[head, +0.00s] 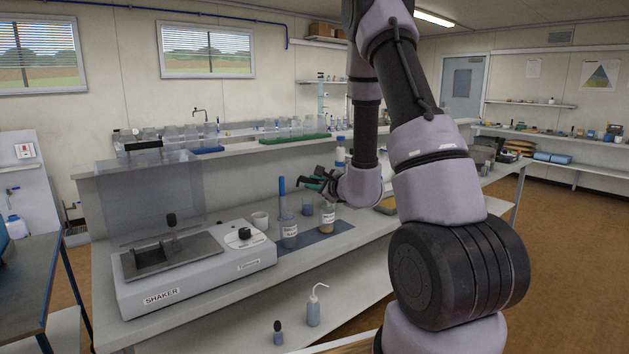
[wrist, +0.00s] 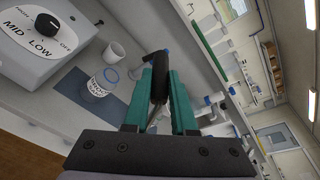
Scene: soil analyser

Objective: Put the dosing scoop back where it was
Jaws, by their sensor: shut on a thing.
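My gripper (head: 314,183) is above the rear of the bench, over the blue mat (head: 336,232). In the wrist view my gripper (wrist: 160,85) has its teal fingers closed on a dark handle, which I take to be the dosing scoop (wrist: 157,88).
The shaker (head: 195,270) stands left of the mat, with a white cup (head: 260,219) between. A raised rear shelf carries bottles and a green rack (head: 294,138). A wash bottle (head: 314,310) stands on the lower shelf.

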